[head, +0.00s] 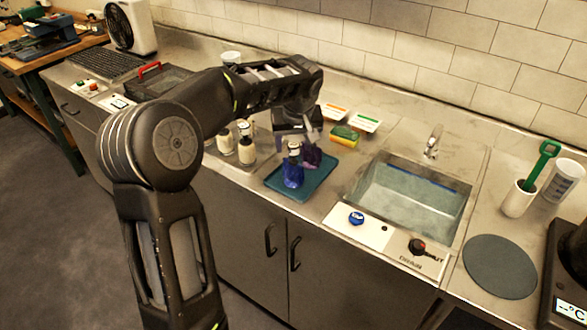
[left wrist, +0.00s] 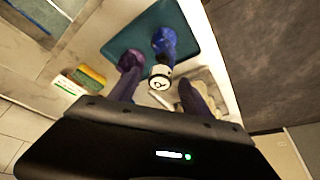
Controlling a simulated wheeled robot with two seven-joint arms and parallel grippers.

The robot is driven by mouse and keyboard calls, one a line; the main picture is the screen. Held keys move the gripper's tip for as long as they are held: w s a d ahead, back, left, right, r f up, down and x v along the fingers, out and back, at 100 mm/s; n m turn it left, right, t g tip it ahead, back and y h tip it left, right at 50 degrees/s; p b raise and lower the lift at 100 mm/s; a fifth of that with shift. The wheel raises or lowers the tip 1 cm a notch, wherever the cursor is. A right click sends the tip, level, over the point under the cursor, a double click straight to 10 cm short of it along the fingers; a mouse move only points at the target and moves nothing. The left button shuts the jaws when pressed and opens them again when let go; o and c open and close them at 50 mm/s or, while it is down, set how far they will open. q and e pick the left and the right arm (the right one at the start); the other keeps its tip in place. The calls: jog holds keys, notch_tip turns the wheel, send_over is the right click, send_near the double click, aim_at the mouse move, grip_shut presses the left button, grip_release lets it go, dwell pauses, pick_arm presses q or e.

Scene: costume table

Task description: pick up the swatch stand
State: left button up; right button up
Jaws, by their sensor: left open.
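A blue stand with a pale, dark-marked top, which I take for the swatch stand (head: 293,174), is upright on the teal tray (head: 318,184) left of the sink. In the left wrist view the stand (left wrist: 164,41) shows its blue body beyond its round pale top, on the tray (left wrist: 125,42). My left gripper (head: 303,153) is at the upper part of the stand. Its jaws are open, and in the left wrist view the dark purple fingers (left wrist: 160,84) lie on either side of the pale top. I cannot tell whether they touch it. My right gripper is out of view.
Pale bottles (head: 246,150) stand just left of the tray. A yellow-green sponge (head: 345,134) and small white packs (head: 365,121) lie behind it. The sink (head: 412,200) is to the right, with a tap (head: 433,141) behind. A round grey mat (head: 500,266) lies farther right.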

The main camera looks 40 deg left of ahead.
pick_arm(q)
jog(key=shift+w+a+f, duration=0.2)
jog(key=shift+f, duration=0.45)
jog(key=shift+c, duration=0.3)
grip_shut()
dwell(1.1)
